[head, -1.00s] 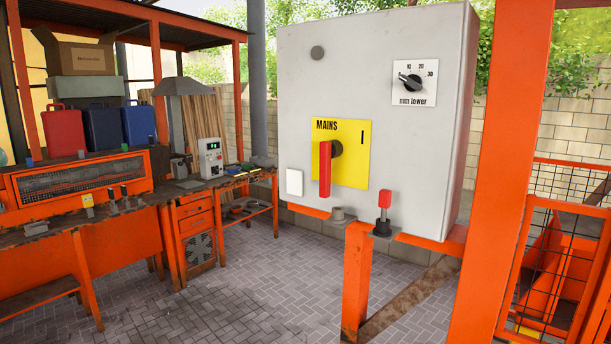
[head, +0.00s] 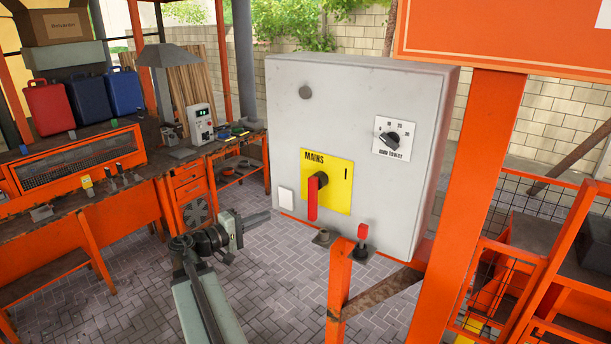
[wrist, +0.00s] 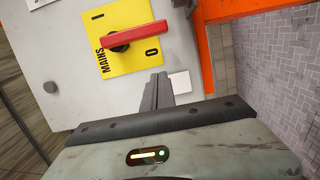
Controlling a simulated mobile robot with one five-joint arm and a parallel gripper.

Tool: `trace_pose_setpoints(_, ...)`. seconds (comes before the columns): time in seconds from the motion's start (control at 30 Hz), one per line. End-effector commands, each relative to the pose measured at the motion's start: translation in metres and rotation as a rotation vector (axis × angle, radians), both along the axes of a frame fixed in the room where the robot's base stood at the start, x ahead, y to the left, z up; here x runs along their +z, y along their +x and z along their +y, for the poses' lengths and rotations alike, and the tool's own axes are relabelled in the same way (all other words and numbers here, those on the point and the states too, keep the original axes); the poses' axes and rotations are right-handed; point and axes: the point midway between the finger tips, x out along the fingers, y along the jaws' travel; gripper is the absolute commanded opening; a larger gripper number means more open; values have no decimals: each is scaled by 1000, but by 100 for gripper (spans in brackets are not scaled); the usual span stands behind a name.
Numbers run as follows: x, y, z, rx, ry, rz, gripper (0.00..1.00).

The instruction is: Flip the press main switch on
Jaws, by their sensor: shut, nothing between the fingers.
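The press main switch is a red handle (head: 312,198) on a dark hub, set on a yellow MAINS plate (head: 340,185) on the front of a grey control box (head: 350,110). In the head view the handle hangs straight down; the "I" mark is at the plate's upper right. In the wrist view the red handle (wrist: 135,33) lies sideways above the fingers, its free end over the white square's side, with the "O" mark beside it. My gripper (head: 270,215) is shut and empty, left of and below the handle, apart from it. My gripper's fingers (wrist: 158,85) also show shut in the wrist view.
A white square (head: 286,199) sits on the box left of the handle. A red-capped lever (head: 362,235) and a grey knob (head: 322,236) stand below the box. An orange post (head: 455,190) stands at right; an orange workbench (head: 90,215) stands at left.

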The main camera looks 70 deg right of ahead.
Motion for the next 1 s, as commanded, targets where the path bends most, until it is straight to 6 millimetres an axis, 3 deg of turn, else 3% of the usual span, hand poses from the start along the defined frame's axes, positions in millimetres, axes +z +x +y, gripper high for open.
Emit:
trace_pose_setpoints(0.03,13,-6,-5,-8,-16,16,0)
trace_pose_setpoints(0.1,17,-9,-7,-12,-29,28,0)
trace_pose_setpoints(0.47,14,-10,-11,-11,-30,27,0)
trace_pose_setpoints(0.93,14,-53,-92,-12,-29,26,0)
trace_pose_setpoints(1.0,14,-66,-92,-11,-29,26,0)
